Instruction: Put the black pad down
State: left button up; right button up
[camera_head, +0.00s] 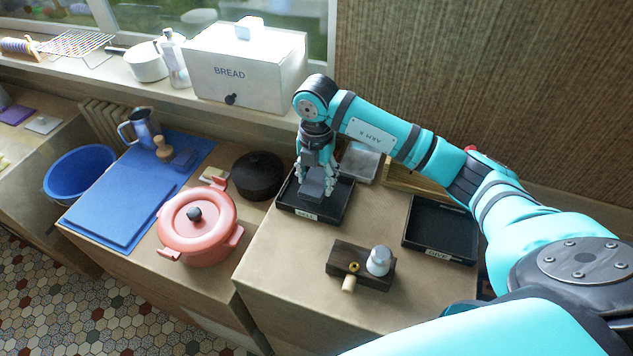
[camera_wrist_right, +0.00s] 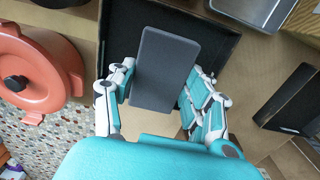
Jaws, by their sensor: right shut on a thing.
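The black pad (camera_head: 313,188) is a dark grey, flat block in my right gripper (camera_head: 316,178). It also shows in the right wrist view (camera_wrist_right: 165,70), between the fingers of the gripper (camera_wrist_right: 157,92), which is shut on it. The gripper points down over the left black tray (camera_head: 300,212), which has a label on its front edge. The pad is over this tray; I cannot tell whether it touches the tray's floor. My left gripper is not in view.
A second labelled black tray (camera_head: 440,225) stands empty to the right. A dark wooden block with a pale knob (camera_head: 348,262) lies in front. A coral pot (camera_head: 198,232) and a black round pot (camera_head: 257,176) stand left. A grey metal tray (camera_head: 360,162) is behind.

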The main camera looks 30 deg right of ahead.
aim_at(317, 180)
notch_tip(317, 180, down, 2)
jog(key=shift+d+f+p, duration=0.1)
jog(key=shift+f+p, duration=0.15)
jog(key=shift+p, duration=0.45)
jog(key=shift+f, duration=0.5)
jog(key=shift+f, duration=0.1)
jog(key=o, duration=0.9)
